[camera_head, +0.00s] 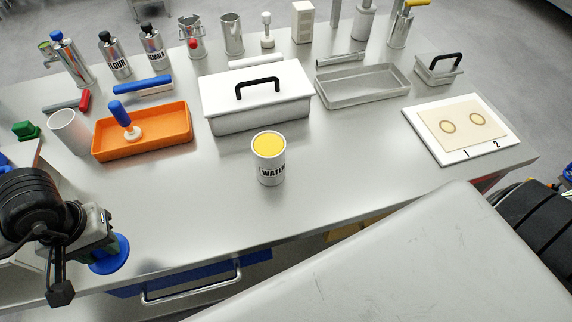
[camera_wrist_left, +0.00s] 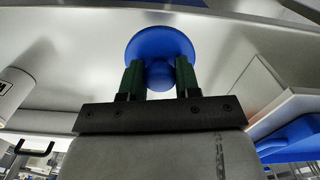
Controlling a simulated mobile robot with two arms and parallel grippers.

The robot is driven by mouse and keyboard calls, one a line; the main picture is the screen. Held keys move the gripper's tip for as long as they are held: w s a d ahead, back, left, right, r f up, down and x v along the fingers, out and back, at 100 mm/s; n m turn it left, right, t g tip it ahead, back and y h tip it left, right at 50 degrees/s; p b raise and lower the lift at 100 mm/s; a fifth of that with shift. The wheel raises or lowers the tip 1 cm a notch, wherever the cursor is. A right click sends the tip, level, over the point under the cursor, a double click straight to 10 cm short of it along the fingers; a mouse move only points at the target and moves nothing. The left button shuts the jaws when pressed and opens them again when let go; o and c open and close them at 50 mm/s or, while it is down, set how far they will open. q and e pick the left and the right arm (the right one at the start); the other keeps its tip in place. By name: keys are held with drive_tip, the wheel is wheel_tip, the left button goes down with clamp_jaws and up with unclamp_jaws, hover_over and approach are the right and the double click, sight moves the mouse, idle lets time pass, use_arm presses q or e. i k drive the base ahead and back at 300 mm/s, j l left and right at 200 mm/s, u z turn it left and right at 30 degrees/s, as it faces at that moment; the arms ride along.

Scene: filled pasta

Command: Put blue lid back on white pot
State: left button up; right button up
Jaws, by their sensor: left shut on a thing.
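The white pot (camera_head: 271,172) is a white cylinder labelled "WATER", standing upright near the middle of the steel table. Its top is open and shows yellow inside. The blue lid (camera_head: 108,256) is a round disc at the lower left, by the table's front edge, apart from the pot. My left gripper (camera_head: 98,243) is shut on it. In the left wrist view, the green fingers of the left gripper (camera_wrist_left: 159,78) are on both sides of the round knob of the blue lid (camera_wrist_left: 160,44). My right gripper is not in view.
An orange tray (camera_head: 144,146) with a blue-handled stamp, a white cup (camera_head: 69,132) and a lidded box (camera_head: 258,115) stand behind. A grey tray (camera_head: 363,97) and a white board (camera_head: 424,144) are to the right. The table between lid and pot is clear.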

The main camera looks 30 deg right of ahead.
sight(268, 148)
drive_tip(key=j+z, duration=0.2)
drive_tip(key=z, duration=0.25)
drive_tip(key=k+j+z, duration=0.1)
drive_tip(key=z, duration=0.4)
drive_tip(key=k+j, duration=0.05)
drive_tip(key=j, duration=0.05)
